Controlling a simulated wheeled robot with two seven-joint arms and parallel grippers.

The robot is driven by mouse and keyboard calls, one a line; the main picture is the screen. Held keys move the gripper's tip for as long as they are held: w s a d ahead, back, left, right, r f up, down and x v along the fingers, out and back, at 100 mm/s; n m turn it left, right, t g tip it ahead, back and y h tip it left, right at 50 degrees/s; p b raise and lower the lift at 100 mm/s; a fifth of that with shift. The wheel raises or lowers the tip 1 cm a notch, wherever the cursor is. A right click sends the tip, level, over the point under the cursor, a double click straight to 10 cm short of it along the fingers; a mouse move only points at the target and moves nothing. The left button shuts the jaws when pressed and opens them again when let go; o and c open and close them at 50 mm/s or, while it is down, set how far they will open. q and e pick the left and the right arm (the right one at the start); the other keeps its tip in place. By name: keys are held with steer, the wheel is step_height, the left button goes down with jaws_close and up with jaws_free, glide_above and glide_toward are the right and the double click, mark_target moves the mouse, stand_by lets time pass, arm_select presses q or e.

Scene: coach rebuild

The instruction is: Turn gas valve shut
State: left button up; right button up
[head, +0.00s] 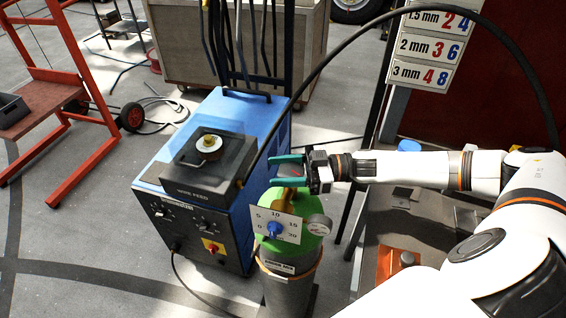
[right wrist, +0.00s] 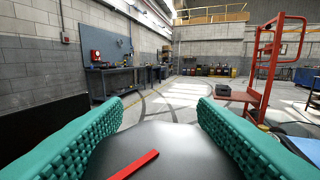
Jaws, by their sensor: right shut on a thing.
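The gas cylinder (head: 311,246) is green at its top and stands beside the blue welding machine. A dark grey round valve knob (head: 290,170) with a red mark sits above the cylinder. My right gripper (head: 272,171) reaches in from the right, its teal fingers on either side of the knob and shut on it. In the right wrist view, the knob (right wrist: 165,140) fills the space between the fingers, and its red stripe slants up to the right. A blue dial knob (head: 275,229) on a white numbered plate and a round gauge (head: 318,225) sit lower. My left gripper is out of view.
The blue welding machine (head: 206,190) stands left of the cylinder. A black hose (head: 335,57) arches over my right arm. A number sign (head: 427,45) stands at the back right. A red cart frame (head: 75,80) stands at the left, with open floor before it.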

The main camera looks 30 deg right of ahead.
steer(key=m+t+h+p, duration=0.2)
steer(key=p, duration=0.1)
steer(key=m+t+h+p, duration=0.2)
steer(key=p, duration=0.1)
steer(key=m+t+h+p, duration=0.1)
steer(key=t+h+p, duration=0.1)
steer(key=shift+w+d+r+m+p, duration=0.25)
steer(key=shift+d+r+m+p, duration=0.05)
steer(key=shift+m+p, duration=0.1)
steer(key=shift+w+d+f+m+t+h+p, duration=0.1)
steer(key=shift+m+t+h+p, duration=0.25)
steer(key=shift+h+p, duration=0.2)
steer(key=shift+f+m+t+h+p, duration=0.1)
steer(key=shift+m+t+h+p, duration=0.2)
steer(key=shift+h+p, duration=0.2)
steer(key=o, duration=1)
steer(key=shift+b+v, duration=0.85)
steer(key=shift+v, duration=5.15)
